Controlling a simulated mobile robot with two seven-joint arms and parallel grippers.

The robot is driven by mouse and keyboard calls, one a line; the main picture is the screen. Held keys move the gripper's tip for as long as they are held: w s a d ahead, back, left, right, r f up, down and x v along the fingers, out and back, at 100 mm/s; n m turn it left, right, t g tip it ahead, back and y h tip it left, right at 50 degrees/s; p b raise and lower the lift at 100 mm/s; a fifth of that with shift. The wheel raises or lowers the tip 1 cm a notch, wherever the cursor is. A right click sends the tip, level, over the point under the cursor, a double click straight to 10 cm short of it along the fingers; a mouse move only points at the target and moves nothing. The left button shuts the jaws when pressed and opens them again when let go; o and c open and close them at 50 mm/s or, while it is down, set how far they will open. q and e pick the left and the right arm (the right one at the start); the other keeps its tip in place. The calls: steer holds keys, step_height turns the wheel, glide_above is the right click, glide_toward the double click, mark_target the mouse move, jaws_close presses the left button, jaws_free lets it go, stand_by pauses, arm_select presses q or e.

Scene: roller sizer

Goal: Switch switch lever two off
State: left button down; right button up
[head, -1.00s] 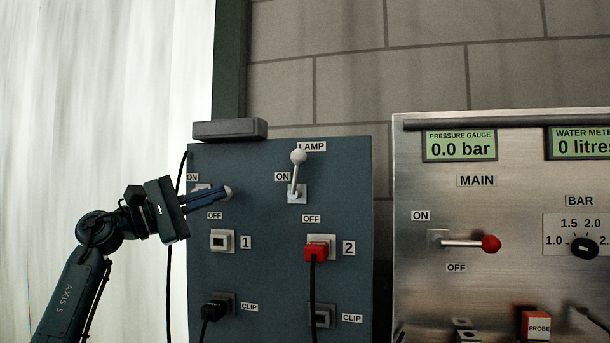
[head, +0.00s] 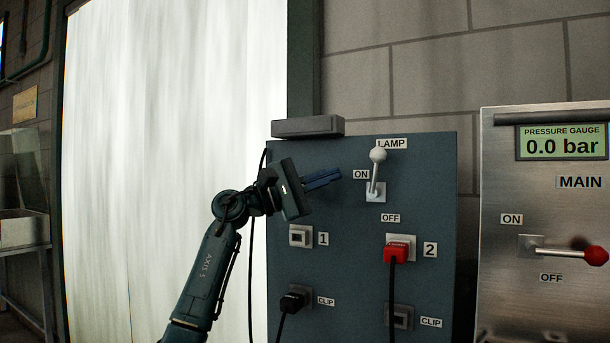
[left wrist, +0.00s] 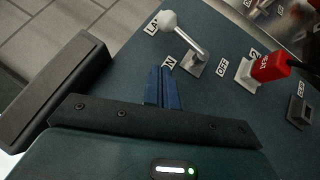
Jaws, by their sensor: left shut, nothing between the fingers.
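Switch lever two (head: 374,174), with a pale round knob, stands on the blue-grey panel (head: 345,215) above socket 2. It points up, between the LAMP and ON labels, away from the OFF label below. It also shows in the left wrist view (left wrist: 186,42), just beyond my fingers. My left gripper (head: 338,174) is shut and empty, with its blue fingertips a little left of the lever and apart from it in the head view. My right gripper is not in view.
A red plug (head: 396,254) with a black cable sits in socket 2, and a black plug (head: 291,302) sits lower left. A grey block (head: 308,127) tops the panel's left corner. A steel panel (head: 500,215) with a red-knobbed lever (head: 595,256) stands at the right.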

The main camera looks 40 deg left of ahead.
mark_target(375, 171)
arm_select(q)
steer(key=d, duration=0.1)
steer(key=w+d+r+p, duration=0.1)
steer(key=d, duration=0.1)
steer(key=w+d+r, duration=0.1)
steer(key=d, duration=0.1)
steer(key=shift+w+r, duration=0.1)
steer(key=shift+r, duration=0.05)
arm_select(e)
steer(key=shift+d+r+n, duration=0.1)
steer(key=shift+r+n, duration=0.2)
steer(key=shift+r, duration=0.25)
arm_select(q)
steer(key=shift+r+p, duration=0.1)
steer(key=shift+p, duration=0.25)
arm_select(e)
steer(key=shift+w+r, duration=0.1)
